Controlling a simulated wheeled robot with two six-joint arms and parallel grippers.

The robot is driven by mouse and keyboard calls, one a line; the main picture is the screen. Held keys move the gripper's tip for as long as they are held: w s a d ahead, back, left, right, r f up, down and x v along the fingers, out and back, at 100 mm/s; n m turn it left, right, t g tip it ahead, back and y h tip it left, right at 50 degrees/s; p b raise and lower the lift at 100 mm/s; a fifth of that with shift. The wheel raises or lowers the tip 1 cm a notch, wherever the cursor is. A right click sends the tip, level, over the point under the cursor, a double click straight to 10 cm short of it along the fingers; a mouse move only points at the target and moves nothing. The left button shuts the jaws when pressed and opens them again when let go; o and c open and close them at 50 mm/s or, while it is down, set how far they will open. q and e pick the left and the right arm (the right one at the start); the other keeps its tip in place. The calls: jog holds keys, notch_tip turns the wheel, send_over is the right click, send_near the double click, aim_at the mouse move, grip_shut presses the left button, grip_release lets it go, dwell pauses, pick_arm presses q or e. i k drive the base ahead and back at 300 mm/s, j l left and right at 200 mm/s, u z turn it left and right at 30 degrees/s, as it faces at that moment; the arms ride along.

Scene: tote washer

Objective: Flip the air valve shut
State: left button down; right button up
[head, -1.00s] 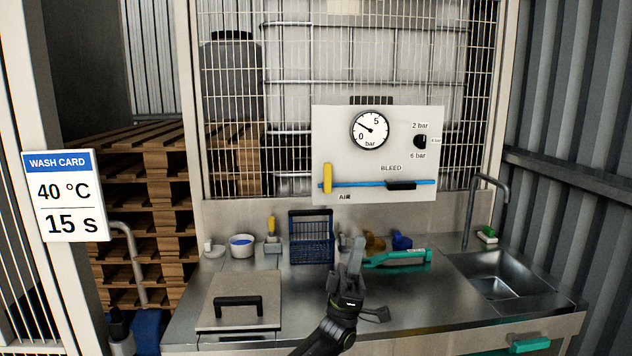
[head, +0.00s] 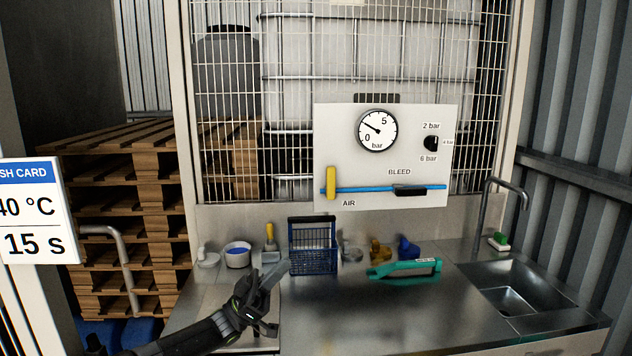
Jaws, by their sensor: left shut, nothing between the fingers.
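The air valve's yellow lever (head: 331,183) stands upright, across the blue pipe (head: 365,188), at the left of the white panel (head: 330,130), above the AIR label. The panel also has a round gauge (head: 377,130), a black selector knob (head: 431,143) and a black bleed part (head: 411,190). The gauge needle points to the upper left, between 0 and 5. My left gripper (head: 272,283) is shut and empty, over the left part of the counter, below and left of the lever and well apart from it. My right gripper is not in view.
A blue wire basket (head: 313,248), a white bowl (head: 237,255), yellow and blue fittings and a teal-handled tool (head: 405,268) stand on the steel counter (head: 385,310). A sink (head: 510,295) with a tap is at right. Space before the panel is clear.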

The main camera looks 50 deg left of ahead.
aim_at(330, 188)
jog(key=i+j, duration=0.25)
jog(key=j, duration=0.2)
jog(key=i+j, duration=0.25)
jog(key=j, duration=0.2)
jog(key=i+j, duration=0.25)
jog(key=j, duration=0.2)
